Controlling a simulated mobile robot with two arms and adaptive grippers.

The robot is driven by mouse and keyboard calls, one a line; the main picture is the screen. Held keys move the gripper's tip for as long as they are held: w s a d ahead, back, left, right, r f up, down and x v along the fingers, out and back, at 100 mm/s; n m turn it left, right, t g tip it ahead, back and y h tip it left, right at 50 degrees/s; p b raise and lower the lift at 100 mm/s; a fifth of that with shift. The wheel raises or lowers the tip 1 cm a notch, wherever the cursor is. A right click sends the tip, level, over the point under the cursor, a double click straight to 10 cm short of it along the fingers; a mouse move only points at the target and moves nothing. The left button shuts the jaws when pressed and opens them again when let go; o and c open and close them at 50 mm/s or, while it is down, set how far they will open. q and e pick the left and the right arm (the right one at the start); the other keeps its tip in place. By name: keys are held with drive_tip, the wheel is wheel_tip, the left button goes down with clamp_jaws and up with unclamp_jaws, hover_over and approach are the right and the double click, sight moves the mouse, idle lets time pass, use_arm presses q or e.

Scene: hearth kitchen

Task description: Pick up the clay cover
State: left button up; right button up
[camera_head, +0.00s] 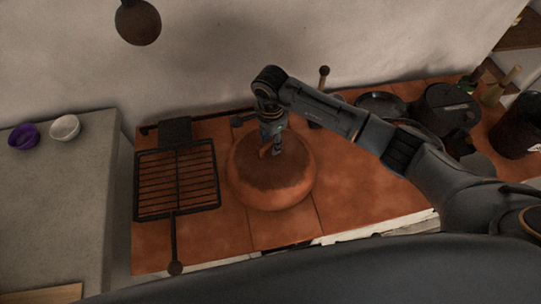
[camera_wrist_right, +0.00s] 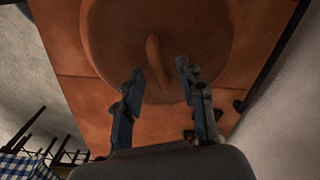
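The clay cover (camera_head: 270,180) is a round, reddish-brown dome on the terracotta-tiled surface, in the middle of the head view. In the right wrist view the cover (camera_wrist_right: 195,30) fills the top middle, with its curved handle (camera_wrist_right: 158,62) on top. My right gripper (camera_head: 270,148) is above the top of the cover, near its handle. In the right wrist view my right gripper (camera_wrist_right: 161,72) has its two fingers spread apart, and the handle lies just beyond and between the fingertips. Nothing is held. My left gripper is not in view.
A black grill rack (camera_head: 176,180) lies just left of the cover. A black pot (camera_head: 447,108) and a dark pan (camera_head: 382,104) stand at the right. A purple bowl (camera_head: 24,136) and a white bowl (camera_head: 65,128) sit on the grey counter (camera_head: 60,220).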

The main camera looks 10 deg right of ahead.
clamp_jaws()
drive_tip(key=shift+w, duration=0.1)
idle(0.3)
drive_tip(key=shift+r, duration=0.2)
